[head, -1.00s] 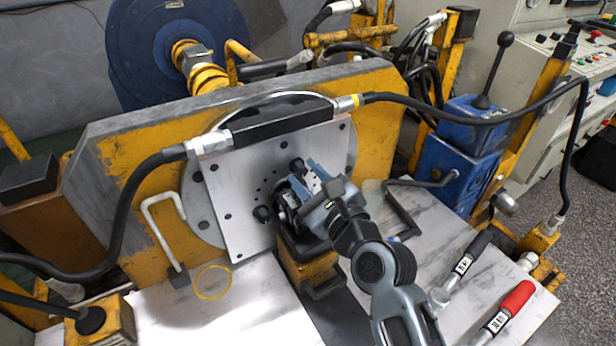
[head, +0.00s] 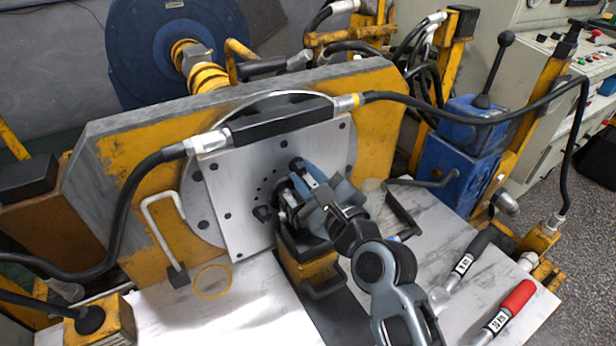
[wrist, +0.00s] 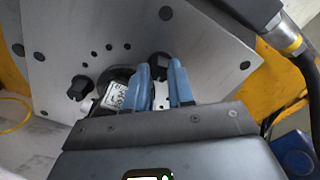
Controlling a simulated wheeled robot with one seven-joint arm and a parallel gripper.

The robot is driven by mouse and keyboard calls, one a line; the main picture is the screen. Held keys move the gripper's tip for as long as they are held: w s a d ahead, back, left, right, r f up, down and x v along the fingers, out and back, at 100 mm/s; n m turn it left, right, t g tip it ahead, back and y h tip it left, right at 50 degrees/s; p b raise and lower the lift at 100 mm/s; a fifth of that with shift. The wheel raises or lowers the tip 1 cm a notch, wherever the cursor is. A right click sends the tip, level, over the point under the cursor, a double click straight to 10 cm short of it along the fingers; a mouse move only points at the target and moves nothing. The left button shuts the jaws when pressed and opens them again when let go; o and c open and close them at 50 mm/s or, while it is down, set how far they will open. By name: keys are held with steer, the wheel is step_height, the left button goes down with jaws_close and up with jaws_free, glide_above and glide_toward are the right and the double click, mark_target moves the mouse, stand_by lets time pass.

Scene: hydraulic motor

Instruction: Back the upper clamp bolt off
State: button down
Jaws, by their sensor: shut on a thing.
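The upper clamp bolt (head: 296,164) is a black head at the upper side of the dark motor (head: 288,207), against the grey face plate. In the wrist view the upper bolt (wrist: 158,62) shows between and just beyond the two blue fingertips. My gripper (head: 305,174) is shut on this bolt, its fingers reaching in from the lower right. In the wrist view my gripper (wrist: 160,76) has a narrow gap between its fingers. The lower clamp bolt (head: 262,213) stands out at the motor's lower left; it also shows in the wrist view (wrist: 80,88). My gripper hides part of the motor.
The face plate (head: 233,200) is bolted to a yellow frame. A black hose (head: 125,200) arches over it through a black bar (head: 280,121). A yellow ring (head: 213,282) lies on the bench at left. A red-handled tool (head: 512,305) and a black-handled tool (head: 470,252) lie at right.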

steer(key=n+b, duration=0.1)
steer(key=n, duration=0.3)
steer(key=shift+f+n, duration=0.15)
steer(key=shift+n, duration=0.15)
steer(key=n+b, duration=0.1)
steer(key=n, duration=0.2)
steer(key=shift+f+n, duration=0.1)
steer(key=shift+n, duration=0.3)
steer(key=n+b, duration=0.2)
steer(key=n, duration=0.1)
steer(key=shift+f+n, duration=0.1)
steer(key=shift+n, duration=0.2)
steer(key=n+b, duration=0.2)
steer(key=n, duration=0.1)
steer(key=n+b, duration=0.4)
steer(key=n, duration=0.3)
steer(key=shift+f, duration=0.15)
steer(key=n+b, duration=0.2)
steer(key=n, duration=0.2)
steer(key=shift+n+b, duration=0.95)
steer(key=shift+n, duration=0.45)
